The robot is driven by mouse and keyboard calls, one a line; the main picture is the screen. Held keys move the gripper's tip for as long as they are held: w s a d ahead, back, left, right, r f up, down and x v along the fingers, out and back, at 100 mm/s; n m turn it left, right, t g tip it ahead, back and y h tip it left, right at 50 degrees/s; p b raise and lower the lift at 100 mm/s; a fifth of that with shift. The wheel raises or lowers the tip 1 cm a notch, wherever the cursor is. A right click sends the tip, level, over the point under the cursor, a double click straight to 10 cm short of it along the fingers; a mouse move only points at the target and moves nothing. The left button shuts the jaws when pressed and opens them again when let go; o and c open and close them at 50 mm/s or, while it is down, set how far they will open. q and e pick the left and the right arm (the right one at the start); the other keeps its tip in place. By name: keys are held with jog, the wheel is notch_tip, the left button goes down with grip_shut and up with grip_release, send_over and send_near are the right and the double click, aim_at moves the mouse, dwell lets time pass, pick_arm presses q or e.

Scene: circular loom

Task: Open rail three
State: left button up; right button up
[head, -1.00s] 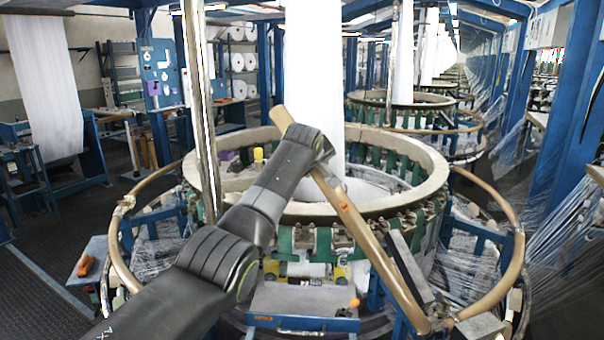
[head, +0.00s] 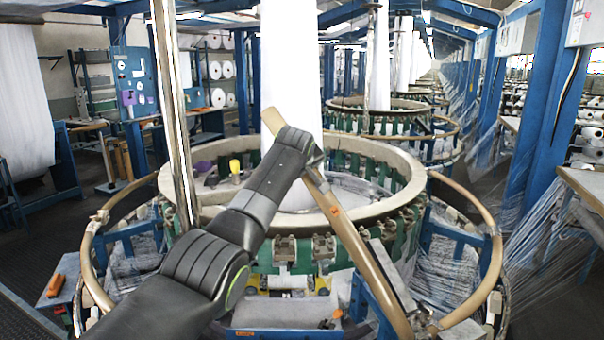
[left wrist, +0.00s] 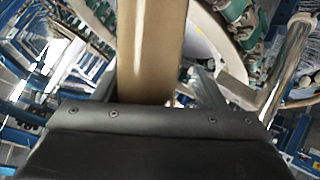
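A tan tubular rail (head: 345,222) slants up across the front of the near circular loom (head: 385,190), from its low end at the lower right to a raised free end above the loom's ring. My left arm reaches to its upper part. In the head view my left gripper (head: 314,163) is mostly hidden behind its own wrist. In the left wrist view the rail (left wrist: 152,45) runs straight into the dark gripper body, and the fingers barely show. The gripper appears shut on the rail. My right gripper is in neither view.
Other curved tan rails stand at the left (head: 88,255) and right (head: 490,225) of the loom. A metal post (head: 172,110) and a white fabric column (head: 290,70) rise near the arm. An orange-handled tool (head: 55,286) lies at lower left. Open dark floor is at the left.

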pick_arm(q)
jog(key=shift+s+r+b, duration=0.2)
jog(key=shift+s+b, duration=0.15)
jog(key=shift+b, duration=0.5)
jog(key=b+v, duration=0.9)
jog(key=v, duration=0.7)
jog(key=shift+s+r, duration=0.2)
jog(key=shift+r, duration=0.05)
jog(key=shift+f, duration=0.1)
